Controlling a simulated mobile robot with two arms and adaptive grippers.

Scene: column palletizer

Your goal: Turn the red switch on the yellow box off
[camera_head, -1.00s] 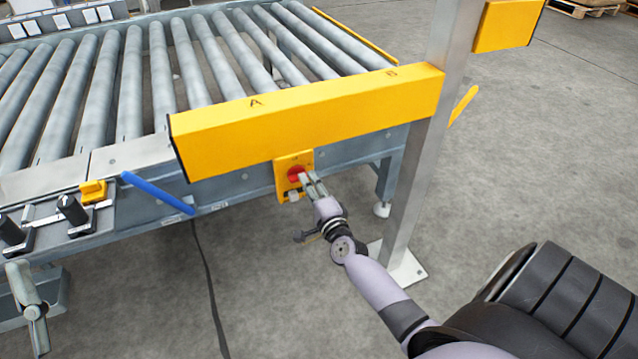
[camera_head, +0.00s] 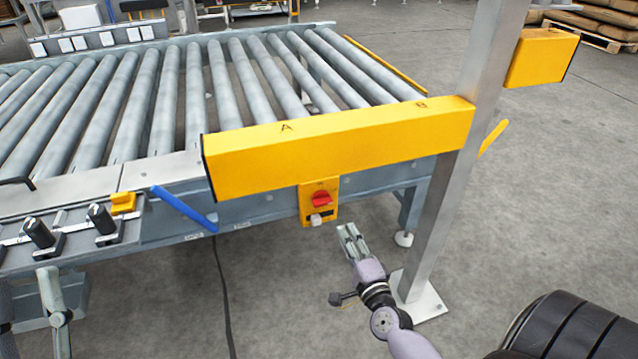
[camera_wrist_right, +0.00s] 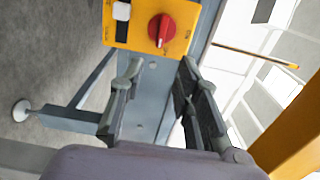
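The small yellow box (camera_head: 307,207) hangs on the conveyor's side, below the long yellow beam. Its red switch (camera_head: 321,199) is in plain view, with its handle roughly level in the head view. My right gripper (camera_head: 349,232) is below and to the right of the box, apart from it and empty. In the right wrist view the yellow box (camera_wrist_right: 184,39) and red switch (camera_wrist_right: 161,30) lie ahead of the open fingers of my right gripper (camera_wrist_right: 159,72), with a gap between. My left gripper does not show.
The long yellow beam (camera_head: 340,145) marked A and B overhangs the box. A metal post (camera_head: 452,195) stands right of my right gripper. The roller conveyor (camera_head: 150,188) fills the left. A blue lever (camera_head: 184,209) sticks out left of the box.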

